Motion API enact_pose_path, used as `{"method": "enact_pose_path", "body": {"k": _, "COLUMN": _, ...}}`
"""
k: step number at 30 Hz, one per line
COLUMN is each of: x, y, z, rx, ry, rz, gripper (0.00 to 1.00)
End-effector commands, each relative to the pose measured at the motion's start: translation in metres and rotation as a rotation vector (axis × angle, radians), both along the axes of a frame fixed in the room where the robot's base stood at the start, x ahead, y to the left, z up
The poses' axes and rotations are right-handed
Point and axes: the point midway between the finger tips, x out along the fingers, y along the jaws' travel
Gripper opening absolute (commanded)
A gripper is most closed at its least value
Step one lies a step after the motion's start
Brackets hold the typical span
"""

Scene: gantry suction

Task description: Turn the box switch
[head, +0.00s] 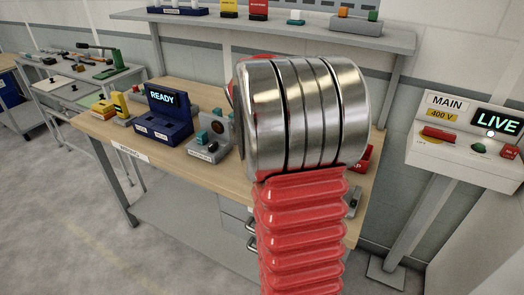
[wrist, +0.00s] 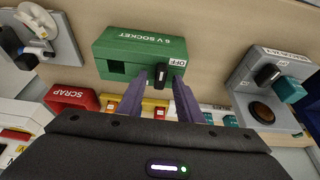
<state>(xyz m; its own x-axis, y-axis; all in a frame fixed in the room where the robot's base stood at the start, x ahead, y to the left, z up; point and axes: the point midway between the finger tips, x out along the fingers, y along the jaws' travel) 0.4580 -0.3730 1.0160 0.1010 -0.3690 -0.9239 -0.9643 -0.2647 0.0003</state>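In the wrist view, a green box (wrist: 128,55) marked "6 V SOCKET" sits on the wooden bench. It has a dark square opening on its left and a black switch knob (wrist: 161,72) on its right. The knob stands about upright in the picture, beside a white "OFF" label (wrist: 177,62). My gripper (wrist: 160,80) is open, with one purple finger on each side of the knob in the picture. I cannot tell whether the fingers touch it. In the head view my arm's metal and red links hide the gripper and the green box.
In the wrist view, a red "SCRAP" bin (wrist: 70,97) is at left and a grey box (wrist: 268,85) with a black knob at right. In the head view, a blue "READY" console (head: 168,112) stands on the bench (head: 130,130); a "LIVE" panel (head: 468,135) is at right.

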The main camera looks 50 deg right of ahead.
Motion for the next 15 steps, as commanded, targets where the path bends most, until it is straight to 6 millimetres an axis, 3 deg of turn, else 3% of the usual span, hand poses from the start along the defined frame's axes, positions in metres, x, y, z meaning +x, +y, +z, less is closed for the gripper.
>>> {"method": "enact_pose_path", "body": {"k": 8, "x": 0.0, "y": 0.0, "z": 0.001, "rx": 0.0, "ry": 0.0, "rz": 0.0, "gripper": 0.33}}
{"method": "enact_pose_path", "body": {"k": 15, "x": -0.001, "y": 0.008, "z": 0.02, "rx": -0.002, "ry": -0.003, "rz": 0.002, "gripper": 0.33}}
